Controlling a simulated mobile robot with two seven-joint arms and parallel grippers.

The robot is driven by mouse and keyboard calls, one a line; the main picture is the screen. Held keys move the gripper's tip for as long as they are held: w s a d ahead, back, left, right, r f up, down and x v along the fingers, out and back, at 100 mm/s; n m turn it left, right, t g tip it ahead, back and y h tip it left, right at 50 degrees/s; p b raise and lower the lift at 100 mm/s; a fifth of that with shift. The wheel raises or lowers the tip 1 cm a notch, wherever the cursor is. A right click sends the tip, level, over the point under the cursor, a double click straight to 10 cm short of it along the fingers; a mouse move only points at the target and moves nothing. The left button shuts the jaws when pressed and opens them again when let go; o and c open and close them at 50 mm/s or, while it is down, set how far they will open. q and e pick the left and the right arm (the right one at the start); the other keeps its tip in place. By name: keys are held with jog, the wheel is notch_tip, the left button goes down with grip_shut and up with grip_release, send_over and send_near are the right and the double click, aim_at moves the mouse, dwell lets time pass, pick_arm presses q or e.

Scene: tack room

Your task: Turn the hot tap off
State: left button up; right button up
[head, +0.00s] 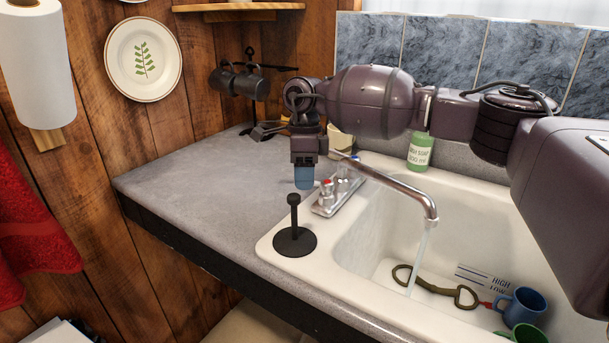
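The tap has a chrome base (340,197) on the sink's back left rim and a long spout (395,186) reaching over the basin. Water (418,262) runs from the spout. The hot handle (326,187), with a red mark, is at the near end of the base. My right gripper (304,178), with blue fingers pointing down, is just left of the hot handle. I cannot tell whether it touches the handle or whether its fingers are apart. The other tap handle is partly hidden by the gripper and arm. My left gripper is out of view.
A black paper-towel-like stand (294,235) is on the sink's left corner. The white sink (285,262) holds a blue mug (522,305), a green mug and a brass-coloured bit. A green soap bottle (420,152) stands behind. The grey counter (205,190) at left is mostly clear.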

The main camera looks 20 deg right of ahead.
grip_shut()
jog(key=shift+w+d+r+m+p, duration=0.2)
jog(key=shift+w+m+p, duration=0.15)
jog(key=shift+m+p, duration=0.45)
jog(key=shift+w+d+m+y, duration=0.2)
jog(key=shift+w+m+y, duration=0.1)
jog(key=shift+m, duration=0.6)
jog(key=shift+w+d+m+p, duration=0.25)
jog(key=shift+m+p, duration=0.35)
jog(key=shift+m, duration=0.3)
jog(key=shift+w+d+f+m+t, duration=0.1)
jog(key=shift+d+f+m+t, duration=0.05)
jog(key=shift+m+t, duration=0.2)
jog(key=shift+m, duration=0.25)
grip_release()
